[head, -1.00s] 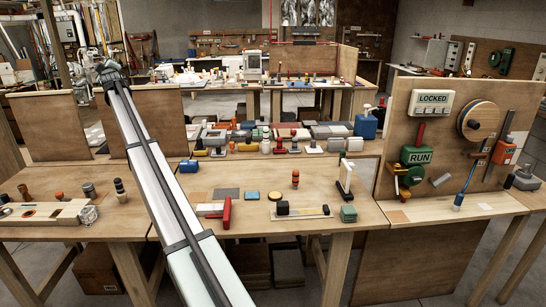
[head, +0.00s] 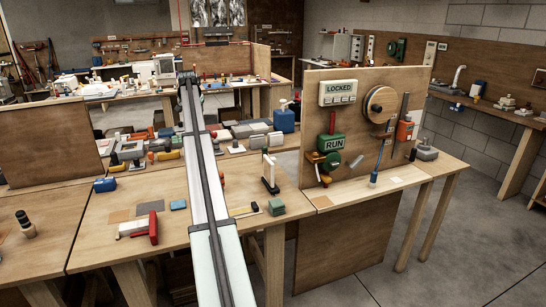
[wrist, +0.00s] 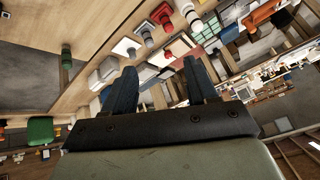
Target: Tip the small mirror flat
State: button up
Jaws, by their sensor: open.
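I cannot pick out the small mirror for sure in either view. A white upright piece (head: 270,172) with a dark foot stands near the right end of the front bench; I cannot tell whether it is the mirror. My gripper (wrist: 160,78) is open in the wrist view, with two dark fingers apart and nothing between them. In the head view my long pale arm reaches away over the bench, and its far end (head: 188,78) is too small to show the fingers.
The front bench (head: 100,240) holds a red-handled piece (head: 153,228), a blue block (head: 105,185) and a green block (head: 276,207). An upright panel (head: 375,85) carries a LOCKED sign (head: 338,92), a green RUN box (head: 333,142) and a round wooden disc (head: 379,104). Open floor lies at right.

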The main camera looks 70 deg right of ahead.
jog(key=s+d+f+m+g+y, duration=0.1)
jog(key=s+d+f+m, duration=0.15)
jog(key=s, duration=0.65)
jog(key=s+d+f+m+g+y, duration=0.1)
jog(key=s+d+m+g, duration=0.2)
jog(key=s, duration=0.5)
jog(key=m+y, duration=0.4)
jog(key=m, duration=0.2)
send_near(274, 158)
notch_tip(274, 158, down, 9)
jog(key=shift+w+a+r, duration=0.1)
jog(key=shift+w+r, duration=0.05)
grip_shut()
